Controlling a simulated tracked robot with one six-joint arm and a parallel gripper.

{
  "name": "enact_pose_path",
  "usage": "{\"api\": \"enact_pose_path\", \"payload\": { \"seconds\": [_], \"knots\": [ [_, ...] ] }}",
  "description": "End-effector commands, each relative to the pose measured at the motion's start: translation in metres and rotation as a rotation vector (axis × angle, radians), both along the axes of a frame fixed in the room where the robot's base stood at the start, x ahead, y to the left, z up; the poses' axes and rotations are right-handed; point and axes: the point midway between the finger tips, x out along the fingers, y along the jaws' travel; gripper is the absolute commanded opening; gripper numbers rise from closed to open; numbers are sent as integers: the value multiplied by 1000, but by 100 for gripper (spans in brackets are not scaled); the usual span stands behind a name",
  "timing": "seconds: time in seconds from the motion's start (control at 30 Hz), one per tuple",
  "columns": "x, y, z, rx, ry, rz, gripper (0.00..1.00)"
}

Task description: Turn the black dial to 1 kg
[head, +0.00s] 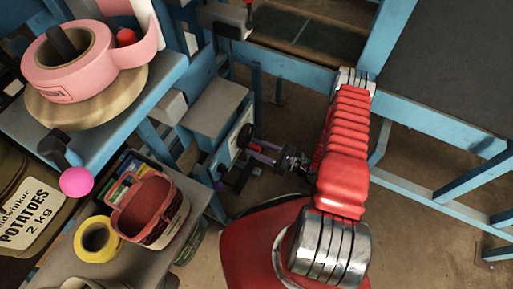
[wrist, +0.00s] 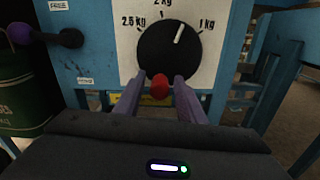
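The black dial (wrist: 169,50) sits on a white plate marked 2.5 kg, 2 kg and 1 kg in the wrist view. Its white pointer line points up and right, between the 2 kg and 1 kg marks. My gripper (wrist: 160,78) is open, with its two purple-grey fingers apart at the dial's lower edge. A red rounded piece (wrist: 160,88) shows between the fingers; I cannot tell what it belongs to. Whether the fingertips touch the dial is unclear. In the head view my gripper (head: 262,150) is close to the white dial plate (head: 242,130).
A dark ball-ended lever (wrist: 70,38) sticks out left of the dial. In the head view, a pink tape roll (head: 60,85), a pink ball knob (head: 76,181), a red tub (head: 150,210) and a potato sack (head: 25,205) are at left. Blue frame bars (head: 440,130) stand at right.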

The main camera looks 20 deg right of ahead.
Motion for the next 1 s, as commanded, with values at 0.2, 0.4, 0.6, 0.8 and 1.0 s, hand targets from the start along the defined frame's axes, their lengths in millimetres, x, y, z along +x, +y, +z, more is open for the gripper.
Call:
{"api": "enact_pose_path", "payload": {
  "seconds": [0.2,0.4,0.6,0.8,1.0],
  "knots": [
    [0,0,0,0,0,0,21],
    [0,0,0,0,0,0,6],
    [0,0,0,1,1,-1,0],
    [0,0,0,19,19,-1,0],
    [-2,2,2,75,75,-1,0]
  ]
}}
